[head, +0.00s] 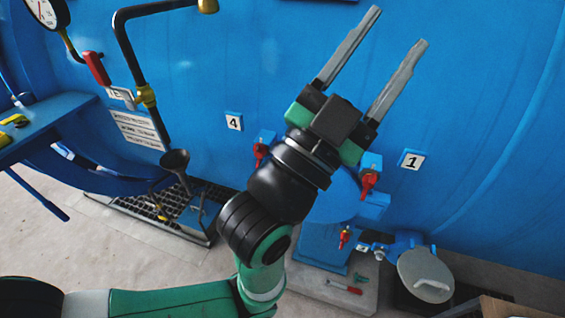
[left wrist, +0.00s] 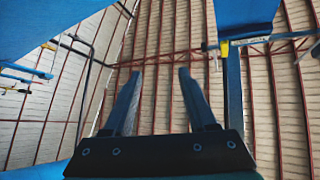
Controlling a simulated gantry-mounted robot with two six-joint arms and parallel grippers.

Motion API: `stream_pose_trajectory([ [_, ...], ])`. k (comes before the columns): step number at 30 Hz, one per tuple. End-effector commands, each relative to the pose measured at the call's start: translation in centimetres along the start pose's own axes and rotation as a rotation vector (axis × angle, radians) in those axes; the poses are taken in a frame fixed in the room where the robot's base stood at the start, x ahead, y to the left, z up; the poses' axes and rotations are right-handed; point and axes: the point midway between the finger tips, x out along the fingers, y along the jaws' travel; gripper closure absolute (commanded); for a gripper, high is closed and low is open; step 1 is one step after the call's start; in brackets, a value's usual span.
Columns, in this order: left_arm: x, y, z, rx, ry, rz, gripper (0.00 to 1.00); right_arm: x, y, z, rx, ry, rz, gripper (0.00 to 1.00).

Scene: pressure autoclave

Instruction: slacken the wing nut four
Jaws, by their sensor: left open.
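A red wing nut (head: 260,153) sits on a blue lug just right of the number 4 plate (head: 234,121) on the blue vessel, partly beside my arm. My left gripper (head: 397,28) is open and empty, pointing up and right in front of the blue wall, above and right of that wing nut and apart from it. In the left wrist view its two fingers (left wrist: 158,82) stand apart with nothing between them. My right gripper is not in view.
Another red wing nut (head: 369,181) is by the number 1 plate (head: 411,160), and a lower one (head: 345,236) is beneath. A pipe with a red-handled valve (head: 97,68), a funnel (head: 174,159) and a floor grate (head: 150,205) stand left. A lidded bin (head: 426,275) stands lower right.

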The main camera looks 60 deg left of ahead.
Motion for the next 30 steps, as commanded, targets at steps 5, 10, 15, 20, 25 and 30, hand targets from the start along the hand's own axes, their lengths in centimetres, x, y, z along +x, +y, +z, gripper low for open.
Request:
stream_pose_trajectory([
  [5, -0.7, 0.7, 7.0, 0.542, -0.26, 0.017, 0.43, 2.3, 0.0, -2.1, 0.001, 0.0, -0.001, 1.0],
  [10, -5.2, 0.9, 14.2, 1.206, -0.523, 0.189, 0.43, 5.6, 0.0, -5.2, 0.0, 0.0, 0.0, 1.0],
  [15, -13.4, -0.6, 18.0, 1.93, -0.638, 0.532, 0.43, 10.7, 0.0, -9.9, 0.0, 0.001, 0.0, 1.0],
  [20, -20.9, -3.5, 17.6, 2.41, -0.529, 0.84, 0.43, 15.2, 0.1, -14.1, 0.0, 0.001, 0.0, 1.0],
  [25, -25.3, -5.6, 16.9, 2.575, -0.407, 1.003, 0.43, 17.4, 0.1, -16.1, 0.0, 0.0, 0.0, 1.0],
  [30, -26.4, -5.7, 17.2, 2.59, -0.387, 1.028, 0.43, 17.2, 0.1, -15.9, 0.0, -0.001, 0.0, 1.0],
])
